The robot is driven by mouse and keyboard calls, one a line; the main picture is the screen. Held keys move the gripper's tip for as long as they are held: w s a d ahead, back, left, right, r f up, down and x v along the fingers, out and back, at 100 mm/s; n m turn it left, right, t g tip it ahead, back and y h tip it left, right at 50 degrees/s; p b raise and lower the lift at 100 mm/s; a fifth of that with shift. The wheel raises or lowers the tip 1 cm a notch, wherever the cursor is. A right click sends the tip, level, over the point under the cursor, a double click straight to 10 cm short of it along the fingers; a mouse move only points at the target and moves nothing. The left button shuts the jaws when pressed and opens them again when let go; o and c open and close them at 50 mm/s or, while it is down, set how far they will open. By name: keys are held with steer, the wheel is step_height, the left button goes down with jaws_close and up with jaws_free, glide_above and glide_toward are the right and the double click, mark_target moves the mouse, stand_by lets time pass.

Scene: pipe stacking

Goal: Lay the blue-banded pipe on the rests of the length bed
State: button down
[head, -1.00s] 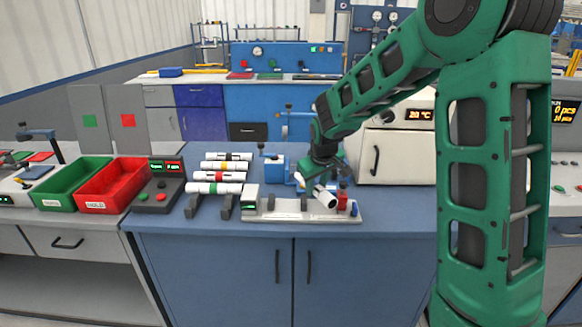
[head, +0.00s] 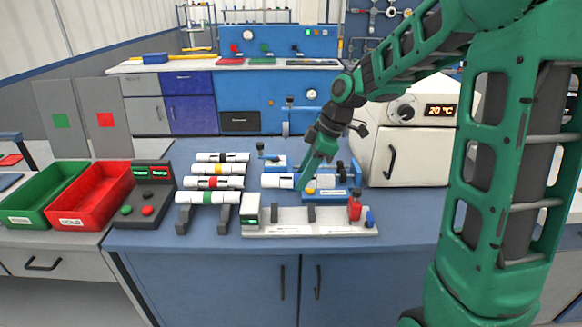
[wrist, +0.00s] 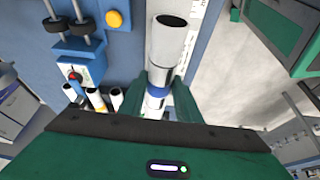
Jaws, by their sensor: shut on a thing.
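The blue-banded pipe is a white tube (head: 276,181) in the head view, lying roughly level. My gripper (head: 303,180) covers its right part. In the wrist view the blue band (wrist: 157,92) shows between the two fingers of my gripper (wrist: 158,100), which are shut on the pipe. The pipe's open end (wrist: 168,45) points up the picture. The length bed (head: 290,231) is a pale base with dark upright rests (head: 311,213), a display block (head: 250,208) at the left and a red part (head: 355,206) at the right. The pipe appears above and behind the bed, apart from its rests.
A rack at the left holds several pipes, including a green-banded one (head: 208,198). A blue fixture (head: 335,196) with a yellow button (wrist: 114,19) is close to my gripper. A white oven (head: 405,150) stands at the right. Red (head: 95,196) and green (head: 45,192) bins are at far left.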

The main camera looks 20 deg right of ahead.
steer(key=shift+d, duration=0.1)
steer(key=shift+w+a+f+n, duration=0.1)
steer(key=shift+f+n, duration=0.05)
steer(key=shift+f, duration=0.5)
steer(key=shift+a+f+n, duration=0.1)
steer(key=shift+f+n, duration=0.05)
steer(key=shift+f, duration=0.5)
glide_above(301, 217)
steer(key=shift+f, duration=3)
steer(key=shift+f, duration=0.4)
steer(key=c, duration=1.2)
jaws_free()
steer(key=v, duration=1)
steer(key=shift+w+d+r, duration=0.15)
steer(key=shift+w+r, duration=0.05)
steer(key=shift+r, duration=0.15)
